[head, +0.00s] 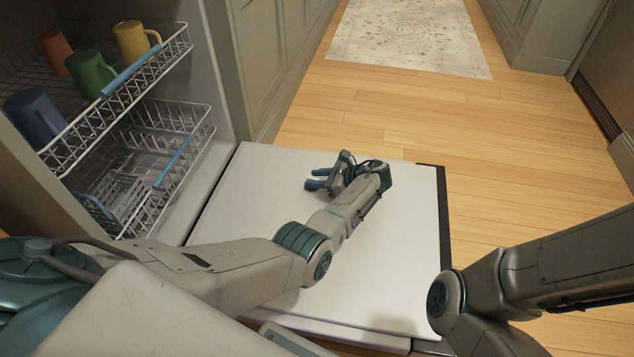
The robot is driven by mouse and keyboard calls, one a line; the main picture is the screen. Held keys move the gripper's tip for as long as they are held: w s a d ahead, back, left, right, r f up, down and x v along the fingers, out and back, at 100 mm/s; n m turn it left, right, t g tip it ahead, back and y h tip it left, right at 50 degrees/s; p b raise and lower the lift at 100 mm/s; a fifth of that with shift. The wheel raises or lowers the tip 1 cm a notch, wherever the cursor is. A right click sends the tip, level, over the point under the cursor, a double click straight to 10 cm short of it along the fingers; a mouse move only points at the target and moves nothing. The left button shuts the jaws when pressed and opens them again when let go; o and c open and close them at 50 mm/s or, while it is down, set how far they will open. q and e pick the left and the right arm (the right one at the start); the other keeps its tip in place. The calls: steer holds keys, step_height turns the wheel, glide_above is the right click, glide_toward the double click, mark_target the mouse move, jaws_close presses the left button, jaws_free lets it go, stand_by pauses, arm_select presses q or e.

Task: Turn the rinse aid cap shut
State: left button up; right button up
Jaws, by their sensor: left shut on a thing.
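The dishwasher door (235,200) lies folded down flat, its pale inner face up. My left gripper (314,179) is low over the upper middle of this door, its teal fingers pointing left. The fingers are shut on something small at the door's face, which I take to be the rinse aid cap. The cap itself is hidden or too small to make out, so I cannot tell how far it is turned. My right arm comes in from the right edge and bends down; its gripper is out of view.
The upper rack (165,52) holds a yellow mug (131,42), a green mug (90,73), an orange mug (55,51) and a blue mug (36,116). A patterned rug (408,35) lies on the clear wooden floor (520,150).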

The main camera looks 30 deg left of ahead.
arm_select(q)
steer(key=shift+w+f+n+g+b, duration=0.1)
steer(key=shift+f+n+g+b, duration=0.05)
steer(key=shift+n+g+b, duration=0.9)
steer(key=shift+a, duration=0.1)
steer(key=shift+h, duration=0.3)
steer(key=o, duration=0.9)
steer(key=shift+o, duration=0.2)
